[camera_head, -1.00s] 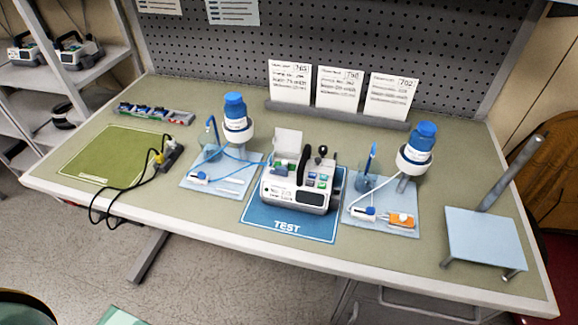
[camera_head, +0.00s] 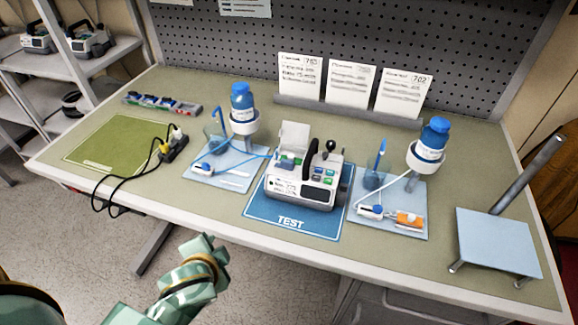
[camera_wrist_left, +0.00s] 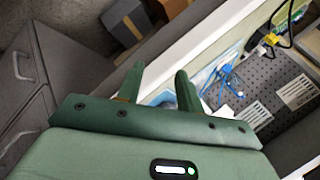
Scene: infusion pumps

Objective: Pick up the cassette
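The open-door infusion pump (camera_head: 300,184) stands on the blue TEST mat (camera_head: 268,212). A small white and blue piece (camera_head: 203,167), which may be a cassette, lies on the left pale tray with blue tubing. A similar piece (camera_head: 370,211) lies on the right pale tray, beside an orange piece (camera_head: 409,219). I cannot tell which is the cassette meant. In the left wrist view, my left gripper (camera_wrist_left: 157,80) has its fingers apart with nothing between them. My green left arm (camera_head: 190,280) is in front of the table, away from these pieces. My right gripper is not in view.
Blue-capped bottles (camera_head: 242,101) (camera_head: 433,139) stand on holders over the two trays. A raised pale plate (camera_head: 497,242) is at the right. The green mat (camera_head: 115,143) is bare.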

